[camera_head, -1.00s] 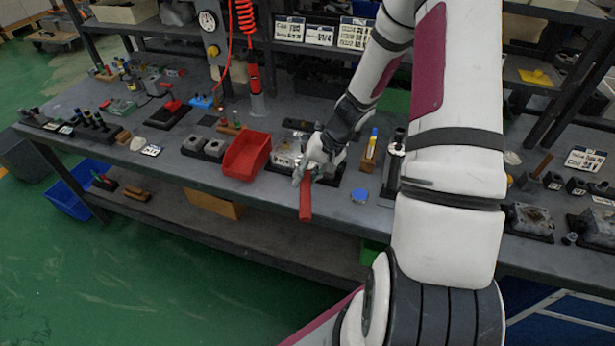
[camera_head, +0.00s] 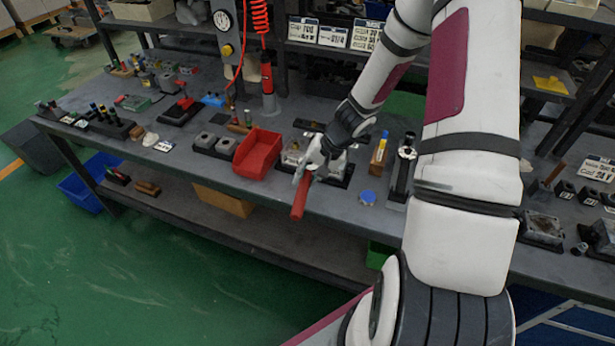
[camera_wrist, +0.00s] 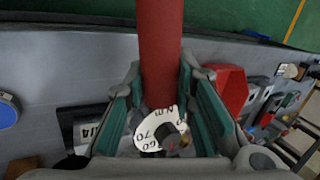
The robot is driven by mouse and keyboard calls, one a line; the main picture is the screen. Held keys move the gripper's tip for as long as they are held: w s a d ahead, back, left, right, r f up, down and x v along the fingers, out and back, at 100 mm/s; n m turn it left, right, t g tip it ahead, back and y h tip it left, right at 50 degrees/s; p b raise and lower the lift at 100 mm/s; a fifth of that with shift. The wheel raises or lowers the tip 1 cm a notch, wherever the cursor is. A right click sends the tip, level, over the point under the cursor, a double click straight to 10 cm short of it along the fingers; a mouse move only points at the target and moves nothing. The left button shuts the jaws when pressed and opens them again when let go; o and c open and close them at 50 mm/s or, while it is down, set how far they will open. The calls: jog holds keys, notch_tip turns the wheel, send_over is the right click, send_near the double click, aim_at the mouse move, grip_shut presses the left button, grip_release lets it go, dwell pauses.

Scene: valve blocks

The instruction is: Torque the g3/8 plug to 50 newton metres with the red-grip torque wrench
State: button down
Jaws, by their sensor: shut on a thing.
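The red-grip torque wrench (camera_head: 299,202) is in my gripper (camera_head: 307,172), with its red handle sticking out past the table's front edge. In the wrist view, the red handle (camera_wrist: 160,45) runs between the teal-lined fingers of my gripper (camera_wrist: 160,105). A white scale plate (camera_wrist: 152,132) marked N m, with 60 and 70 readable, lies below the handle with a dark knob on it. A grey metal valve block (camera_head: 292,157) sits under and beside my gripper, partly covered. The g3/8 plug and the wrench's working end are hidden, so I cannot tell whether they are engaged.
A red bin (camera_head: 257,152) stands just left of the block. A blue round lid (camera_head: 367,198) and a wooden holder (camera_head: 379,157) are to the right. A dark stand (camera_head: 402,170) is beyond them. Open floor lies in front of the bench.

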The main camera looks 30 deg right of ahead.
jog(key=shift+w+a+m+t+h, duration=0.3)
jog(key=shift+w+a+m, duration=0.45)
jog(key=shift+w+m, duration=0.1)
jog(key=shift+w+a+r+m+h+p, duration=0.1)
jog(key=shift+w+a+m+h+p, duration=0.05)
jog(key=shift+w+a+m+p, duration=0.3)
jog(key=shift+w+a+m+h+p, duration=0.15)
jog(key=shift+w+a+m, duration=0.1)
jog(key=shift+w+m, duration=0.25)
jog(key=shift+w, duration=0.2)
jog(key=shift+w+a+m+t+h, duration=0.2)
jog(key=shift+w+a+m, duration=0.1)
jog(key=shift+w+m, duration=0.15)
jog(key=shift+w+a+m+t+h, duration=0.25)
jog(key=shift+w+m, duration=0.1)
jog(key=shift+w, duration=0.2)
jog(key=shift+s+d+n+g+y+p, duration=0.15)
jog(key=shift+s+d+n+y+p, duration=0.15)
jog(key=shift+s+n, duration=0.2)
jog(key=shift+s+d+n+g+y+p, duration=0.15)
jog(key=shift+s+d+n+p, duration=0.1)
jog(key=shift+s+n, duration=0.25)
